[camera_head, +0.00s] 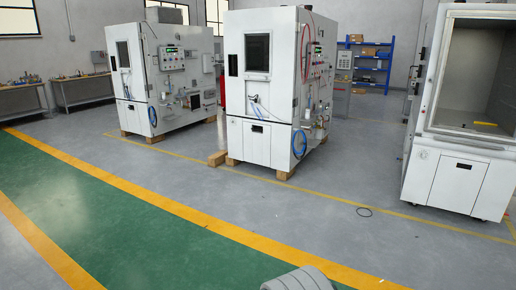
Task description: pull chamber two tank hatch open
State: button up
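Three white test chambers stand on the grey floor: one at the left (130,75), one in the middle (262,140) and one at the right (445,185). I cannot tell which one is chamber two. The left and middle chambers have closed front doors with small dark windows. The middle chamber has a blue coiled hose (299,143) and small fittings low on its side. The left chamber also has a blue hose (152,116) at its front corner. I cannot make out a tank hatch. My gripper is not in view.
A green walkway (130,215) with yellow borders crosses the foreground. Wooden blocks (217,158) support the middle chamber. Workbenches (80,77) and a blue shelf (372,65) stand behind.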

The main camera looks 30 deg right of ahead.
aim_at(257, 137)
jog(key=i+l+z, duration=0.2)
jog(key=i, duration=0.15)
jog(key=i+z, duration=0.25)
jog(key=i, duration=0.15)
jog(key=i+z, duration=0.2)
jog(key=i, duration=1.55)
jog(key=i+j, duration=0.1)
jog(key=i, duration=3.35)
jog(key=i+z, duration=0.2)
jog(key=i, duration=0.3)
jog(key=i+j+z, duration=0.2)
jog(key=i, duration=0.25)
jog(key=i+j+z, duration=0.2)
jog(key=i, duration=0.3)
jog(key=l, duration=0.1)
